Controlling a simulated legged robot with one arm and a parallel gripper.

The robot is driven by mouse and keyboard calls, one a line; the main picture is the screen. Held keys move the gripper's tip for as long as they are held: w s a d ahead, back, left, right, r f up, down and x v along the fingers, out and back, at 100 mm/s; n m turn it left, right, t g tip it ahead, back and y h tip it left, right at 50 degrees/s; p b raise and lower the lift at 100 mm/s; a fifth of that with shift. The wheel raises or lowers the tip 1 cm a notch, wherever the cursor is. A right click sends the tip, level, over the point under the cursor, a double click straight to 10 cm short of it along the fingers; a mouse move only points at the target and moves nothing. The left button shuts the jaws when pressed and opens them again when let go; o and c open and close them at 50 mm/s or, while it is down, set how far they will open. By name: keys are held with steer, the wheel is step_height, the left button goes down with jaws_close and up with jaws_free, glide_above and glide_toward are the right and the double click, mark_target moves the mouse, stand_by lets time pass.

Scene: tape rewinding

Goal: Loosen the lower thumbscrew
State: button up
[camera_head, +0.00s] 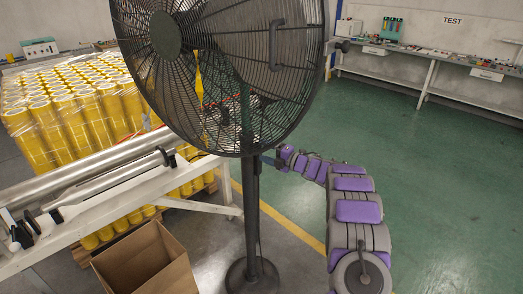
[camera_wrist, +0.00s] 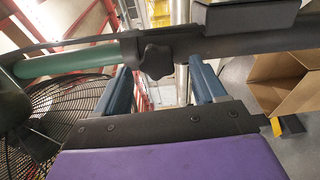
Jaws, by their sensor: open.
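A black pedestal fan (camera_head: 225,70) stands on a dark upright pole (camera_head: 251,215) in the head view. In the wrist view the pole runs sideways, and a dark lobed thumbscrew (camera_wrist: 156,61) sticks out of its collar. My gripper (camera_wrist: 161,75) has two blue fingers, apart, one on each side of the thumbscrew near the pole. I cannot tell whether either finger touches it. In the head view my gripper (camera_head: 268,160) is beside the pole just below the fan cage, partly hidden, and the thumbscrew cannot be made out there.
An open cardboard box (camera_head: 148,262) stands on the floor left of the pole. A white table (camera_head: 110,185) with a long metal roller is behind it. Wrapped yellow rolls (camera_head: 70,105) are stacked at the left. The green floor at the right is clear, up to a bench (camera_head: 435,62).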

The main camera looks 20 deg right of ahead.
steer(key=p+v, duration=0.2)
steer(key=v, duration=1.3)
steer(key=shift+f, duration=0.1)
